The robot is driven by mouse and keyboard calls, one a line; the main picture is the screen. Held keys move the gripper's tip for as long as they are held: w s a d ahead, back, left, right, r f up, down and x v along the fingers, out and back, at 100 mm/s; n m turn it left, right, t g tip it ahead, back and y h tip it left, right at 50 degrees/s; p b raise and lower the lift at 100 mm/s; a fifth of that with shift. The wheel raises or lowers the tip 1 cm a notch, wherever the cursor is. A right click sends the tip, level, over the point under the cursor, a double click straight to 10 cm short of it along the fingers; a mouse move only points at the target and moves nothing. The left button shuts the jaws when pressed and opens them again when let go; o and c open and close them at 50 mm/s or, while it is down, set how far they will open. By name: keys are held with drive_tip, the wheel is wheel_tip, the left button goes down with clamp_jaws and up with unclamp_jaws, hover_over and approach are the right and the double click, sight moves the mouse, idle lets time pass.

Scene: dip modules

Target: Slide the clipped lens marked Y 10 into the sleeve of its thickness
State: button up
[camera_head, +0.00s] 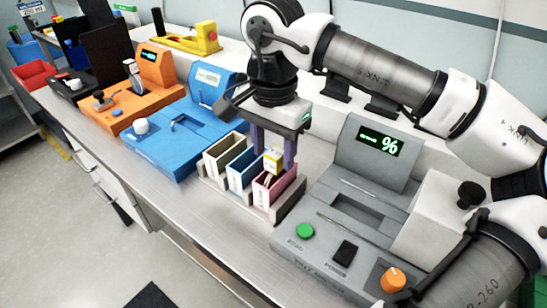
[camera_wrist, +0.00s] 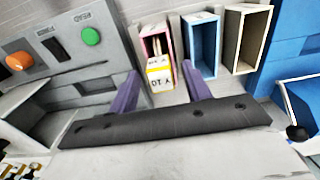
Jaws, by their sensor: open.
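The clipped lens (camera_head: 273,161) has a white and yellow clip, and its label reads Y 10, upside down, in the wrist view (camera_wrist: 159,73). It stands at the pink sleeve (camera_head: 266,196), with its clip above the rim; its lower part seems to be inside, but how deep I cannot tell. The pink sleeve also shows in the wrist view (camera_wrist: 146,46). My gripper (camera_head: 273,158) is open, its two purple fingers on either side of the clip, with gaps visible in the wrist view (camera_wrist: 162,82). A blue sleeve (camera_head: 236,181) and a cream sleeve (camera_head: 213,169) stand beside the pink one.
A grey meter (camera_head: 346,206) with a green % display stands close on the right of the sleeves. A blue device (camera_head: 165,148) is on the left, with an orange device (camera_head: 127,112) beyond it. The bench's front edge is close to the sleeves.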

wheel_tip(320, 180, up, 9)
drive_tip(key=shift+r, duration=0.2)
drive_tip(key=shift+f, duration=0.1)
